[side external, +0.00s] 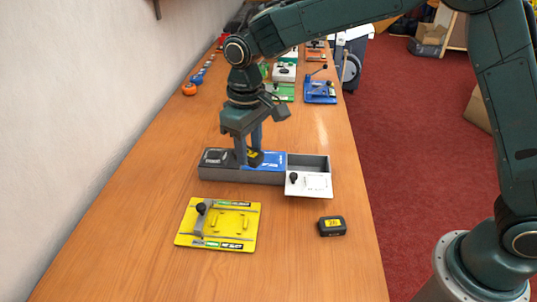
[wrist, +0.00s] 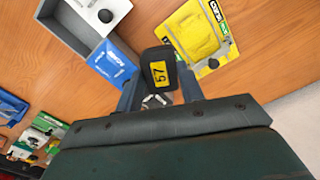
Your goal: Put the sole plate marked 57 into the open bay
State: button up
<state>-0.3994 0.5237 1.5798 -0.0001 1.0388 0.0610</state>
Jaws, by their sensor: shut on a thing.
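The sole plate marked 57 is a small black block with a yellow label (wrist: 158,71), and it also shows in the side view (side external: 256,158). My gripper (side external: 249,161) is shut on it and holds it in front of or above the blue-covered middle of a long grey box (side external: 240,176). The open bay (side external: 308,162) is the box's right end, to the right of the held plate. It is uncovered and looks empty; it also shows in the wrist view (wrist: 72,27). A white lid with a black knob (side external: 309,185) sits at that bay's front side.
A yellow fixture (side external: 237,243) lies in front of the box at left. Another black block with a yellow label (side external: 332,226) lies on the table at front right. A blue device (side external: 320,90) and other fixtures stand farther back. The wooden table (side external: 300,270) is clear in front.

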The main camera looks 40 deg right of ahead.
jog(key=d+f+m, duration=0.2)
jog(key=d+m, duration=0.4)
jog(key=d, duration=0.3)
jog(key=s+d+f+m, duration=0.1)
jog(key=d+f+m, duration=0.1)
jog(key=d+m, duration=0.4)
jog(key=d, duration=0.2)
jog(key=shift+s+d, duration=0.2)
jog(key=shift+d, duration=0.2)
jog(key=shift+f, duration=0.6)
jog(key=shift+f, duration=0.2)
jog(key=shift+f, duration=3.4)
jog(key=shift+f, duration=0.7)
jog(key=o, duration=0.9)
